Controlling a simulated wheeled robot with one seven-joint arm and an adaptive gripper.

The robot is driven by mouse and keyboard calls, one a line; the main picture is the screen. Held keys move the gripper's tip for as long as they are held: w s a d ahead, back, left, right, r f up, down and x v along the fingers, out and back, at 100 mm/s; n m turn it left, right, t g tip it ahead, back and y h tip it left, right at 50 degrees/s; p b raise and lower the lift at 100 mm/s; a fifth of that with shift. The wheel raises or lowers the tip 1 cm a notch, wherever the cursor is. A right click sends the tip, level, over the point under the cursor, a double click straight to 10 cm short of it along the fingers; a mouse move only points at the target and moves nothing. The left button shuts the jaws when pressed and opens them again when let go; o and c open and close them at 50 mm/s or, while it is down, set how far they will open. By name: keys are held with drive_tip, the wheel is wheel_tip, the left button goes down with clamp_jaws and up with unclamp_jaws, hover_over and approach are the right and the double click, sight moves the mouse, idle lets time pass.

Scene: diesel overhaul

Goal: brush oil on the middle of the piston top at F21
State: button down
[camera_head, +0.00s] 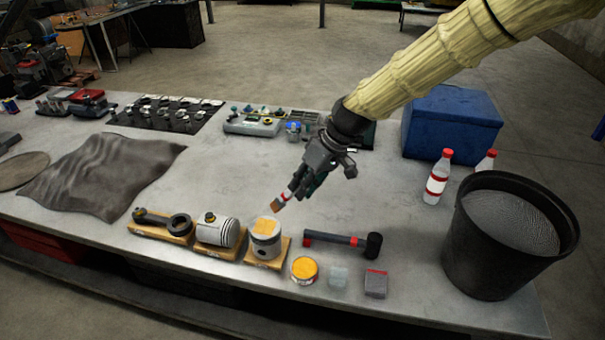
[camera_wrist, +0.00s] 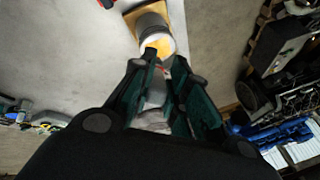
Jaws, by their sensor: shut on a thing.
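My gripper (camera_head: 296,188) is shut on a small brush (camera_head: 280,202) with a red and white handle and brown bristles. The brush points down to the left, above and apart from the upright piston (camera_head: 265,246). That piston stands on a wooden block (camera_head: 252,262), and its top has a yellowish patch. In the wrist view the piston (camera_wrist: 152,24) lies beyond my gripper (camera_wrist: 164,76), its yellow top partly hidden by the dark brush tip (camera_wrist: 150,54). An open round tin (camera_head: 303,270) with yellow contents stands right of the piston. No F21 label is readable.
Left of the piston are a lying piston (camera_head: 220,233) and a connecting rod (camera_head: 165,222) on wooden blocks. A hammer (camera_head: 345,242), a clear block (camera_head: 338,278) and a grey block (camera_head: 375,284) lie right. A black bin (camera_head: 490,270) and bottle (camera_head: 436,178) stand farther right.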

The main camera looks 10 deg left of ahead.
drive_tip(key=shift+r+p, duration=0.4)
drive_tip(key=shift+r, duration=0.75)
